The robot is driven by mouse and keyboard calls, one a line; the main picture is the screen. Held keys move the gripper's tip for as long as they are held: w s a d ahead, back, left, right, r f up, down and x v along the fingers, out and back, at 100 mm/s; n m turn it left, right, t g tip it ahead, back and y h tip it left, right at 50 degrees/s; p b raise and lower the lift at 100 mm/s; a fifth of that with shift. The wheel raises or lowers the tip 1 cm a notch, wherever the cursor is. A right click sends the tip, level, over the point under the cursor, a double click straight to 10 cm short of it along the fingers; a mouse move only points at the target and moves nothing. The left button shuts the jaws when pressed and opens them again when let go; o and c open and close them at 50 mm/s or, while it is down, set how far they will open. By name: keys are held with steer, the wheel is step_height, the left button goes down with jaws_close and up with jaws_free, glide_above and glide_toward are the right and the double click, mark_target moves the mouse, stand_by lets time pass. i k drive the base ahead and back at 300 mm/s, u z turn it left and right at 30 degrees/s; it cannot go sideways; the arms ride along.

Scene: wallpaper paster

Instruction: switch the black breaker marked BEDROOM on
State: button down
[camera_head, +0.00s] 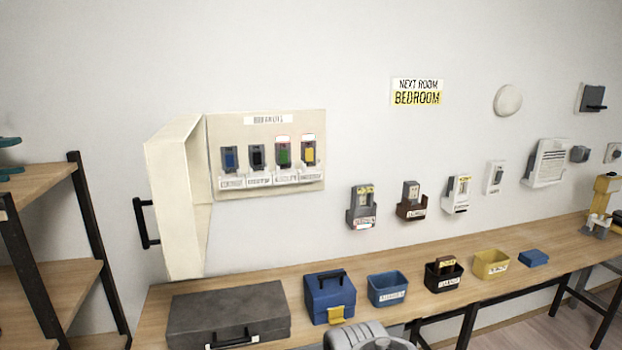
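An open breaker panel (225,140) is on the wall left of centre, its cream door (172,200) swung out to the left. It holds a row of blue, black, green and yellow breakers. The black breaker (257,157) is second from the left. A white label (259,181) sits under it, too small to read surely. I cannot tell whether its lever is on or off. A wall sign (417,92) reads NEXT ROOM BEDROOM. My gripper is not in view; only a grey part of my arm shows at the bottom edge, below the panel and to its right.
The wooden bench (420,262) below carries a grey case (228,312), a blue toolbox (329,297) and several bins. Small devices hang on the wall to the right. A shelf (55,285) stands at the left. The wall space before the panel looks clear.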

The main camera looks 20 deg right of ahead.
mark_target(257, 154)
steer(key=u, duration=0.35)
steer(key=i, duration=0.85)
steer(key=u, duration=0.8)
